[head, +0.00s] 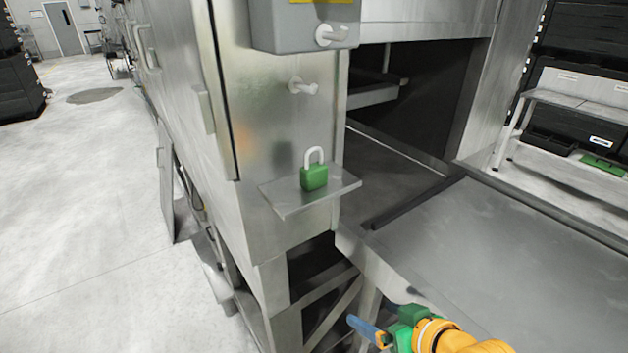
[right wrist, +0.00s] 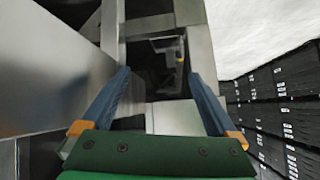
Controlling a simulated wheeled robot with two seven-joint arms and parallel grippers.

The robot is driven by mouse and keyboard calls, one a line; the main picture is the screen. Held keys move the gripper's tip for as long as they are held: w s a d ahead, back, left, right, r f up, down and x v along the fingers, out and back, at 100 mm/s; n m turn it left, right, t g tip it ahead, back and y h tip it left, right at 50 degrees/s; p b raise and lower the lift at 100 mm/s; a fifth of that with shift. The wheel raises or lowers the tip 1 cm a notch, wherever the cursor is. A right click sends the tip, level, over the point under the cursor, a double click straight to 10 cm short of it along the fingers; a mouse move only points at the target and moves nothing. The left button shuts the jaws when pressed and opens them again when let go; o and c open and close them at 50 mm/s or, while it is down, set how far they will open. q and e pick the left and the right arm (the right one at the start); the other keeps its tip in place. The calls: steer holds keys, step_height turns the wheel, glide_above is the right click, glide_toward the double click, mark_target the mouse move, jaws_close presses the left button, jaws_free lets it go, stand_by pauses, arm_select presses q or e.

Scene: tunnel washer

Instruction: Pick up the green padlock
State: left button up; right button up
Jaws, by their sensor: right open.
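The green padlock (head: 314,178) stands upright on a small metal shelf (head: 290,206) that juts from the machine's front, its pale shackle pointing up. My right gripper (head: 366,328) is low at the bottom of the head view, below and to the right of the shelf and apart from the padlock. In the right wrist view its two blue fingers (right wrist: 160,100) are spread wide with nothing between them. The padlock is not in the right wrist view. My left gripper is not in view.
A grey box (head: 290,38) and a peg (head: 303,87) stick out above the shelf. A metal table (head: 500,265) lies to the right. The machine's open frame (head: 330,300) is below. Black crates (right wrist: 275,110) stand at right in the wrist view.

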steer(key=w+a+r+n+t+y, duration=0.25)
steer(key=w+r+y, duration=0.2)
steer(key=r, duration=0.85)
steer(key=n+y, duration=0.3)
glide_toward(319, 174)
steer(key=x, duration=0.2)
steer(key=shift+t, duration=0.35)
steer(key=p+x, duration=0.3)
steer(key=x, duration=0.3)
steer(key=shift+w+a+f, duration=0.1)
steer(key=shift+w+a, duration=0.05)
steer(key=shift+a, duration=0.15)
steer(key=shift+a+f, duration=0.1)
jaws_close()
